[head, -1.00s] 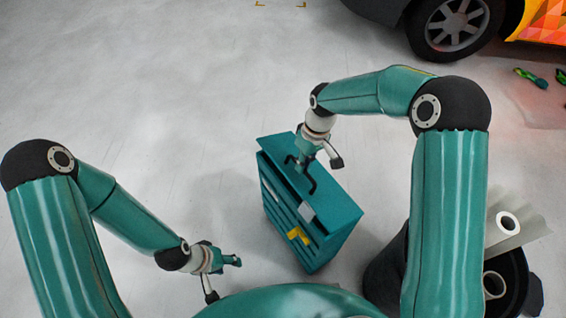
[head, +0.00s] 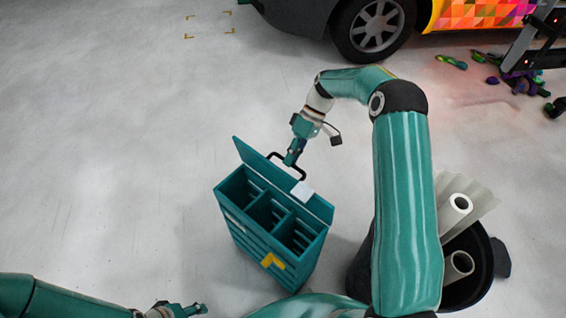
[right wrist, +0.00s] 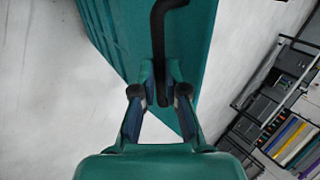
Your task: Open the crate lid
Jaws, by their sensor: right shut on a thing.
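The teal crate (head: 262,235) stands on the floor in the middle of the head view. Its lid (head: 252,156) is raised and tilted back on the far side, so the inner compartments show. A black handle (head: 302,173) is on the lid. My right gripper (head: 290,161) is shut on this handle; the right wrist view shows the fingers (right wrist: 160,98) around the black bar (right wrist: 158,45) against the teal lid. My left gripper (head: 203,309) is at the bottom edge of the head view, away from the crate; its fingers are too small to judge.
A black bin (head: 485,270) with white rolls (head: 460,203) stands right of the crate, behind my right arm. A car (head: 330,22) is at the top, with scattered coloured pieces (head: 450,61) at the upper right. The floor left of the crate is clear.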

